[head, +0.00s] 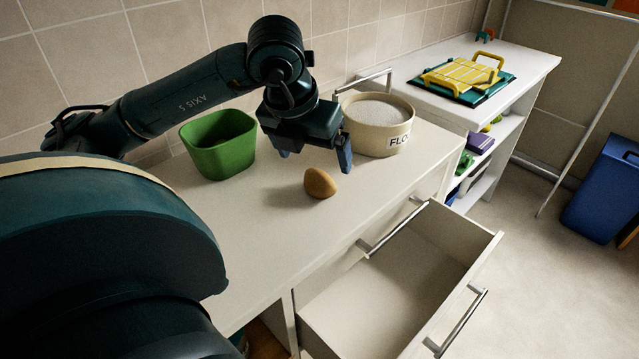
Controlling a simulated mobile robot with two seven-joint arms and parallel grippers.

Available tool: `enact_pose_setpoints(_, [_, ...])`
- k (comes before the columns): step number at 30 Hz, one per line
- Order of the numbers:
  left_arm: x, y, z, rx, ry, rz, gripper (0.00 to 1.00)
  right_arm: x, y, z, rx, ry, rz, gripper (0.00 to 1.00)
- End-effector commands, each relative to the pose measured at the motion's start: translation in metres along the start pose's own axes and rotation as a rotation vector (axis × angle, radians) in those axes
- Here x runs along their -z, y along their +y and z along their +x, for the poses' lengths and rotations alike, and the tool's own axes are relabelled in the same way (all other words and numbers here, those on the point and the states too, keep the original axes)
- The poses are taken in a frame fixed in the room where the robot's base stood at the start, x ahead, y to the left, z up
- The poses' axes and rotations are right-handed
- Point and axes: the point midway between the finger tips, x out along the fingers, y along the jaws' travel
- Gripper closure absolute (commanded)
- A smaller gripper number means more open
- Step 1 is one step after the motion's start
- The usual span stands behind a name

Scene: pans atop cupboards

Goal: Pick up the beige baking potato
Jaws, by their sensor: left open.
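The beige baking potato (320,183) lies on the light countertop (262,236), in front of my left gripper in the head view. It is brownish-tan and rounded. My left gripper (316,160) points down just behind and above the potato, with its blue fingers apart and nothing between them. The gripper does not appear to touch the potato. My right gripper does not show.
A green square container (218,146) stands left of the gripper. A flour pot (378,126) stands close on its right. An open, empty-looking drawer (385,285) juts out below the counter's front edge. A yellow rack (462,76) sits on the farther unit.

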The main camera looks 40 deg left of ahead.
Motion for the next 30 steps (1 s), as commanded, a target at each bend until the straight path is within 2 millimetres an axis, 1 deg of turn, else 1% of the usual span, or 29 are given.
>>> enact_pose_setpoints(1, [-0.003,0.008,-0.002,-0.035,-0.021,-0.014,0.09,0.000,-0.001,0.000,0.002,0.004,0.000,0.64])
enact_pose_setpoints(4, [-0.005,0.014,0.003,-0.063,-0.032,-0.027,0.09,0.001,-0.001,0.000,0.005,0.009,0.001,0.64])
enact_pose_setpoints(12, [-0.007,0.017,0.053,-0.062,-0.028,-0.026,0.09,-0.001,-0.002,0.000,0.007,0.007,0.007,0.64])
enact_pose_setpoints(15, [-0.008,0.017,0.066,-0.059,-0.029,-0.026,0.09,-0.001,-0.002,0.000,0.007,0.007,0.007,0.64])
enact_pose_setpoints(22, [-0.009,0.019,0.082,-0.059,-0.028,-0.025,0.09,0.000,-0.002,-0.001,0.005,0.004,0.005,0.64])
enact_pose_setpoints(27, [-0.012,0.023,0.108,-0.058,-0.027,-0.026,0.09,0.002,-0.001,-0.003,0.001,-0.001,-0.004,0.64])
enact_pose_setpoints(30, [-0.013,0.023,0.120,-0.057,-0.029,-0.024,0.09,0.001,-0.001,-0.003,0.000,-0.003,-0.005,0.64])
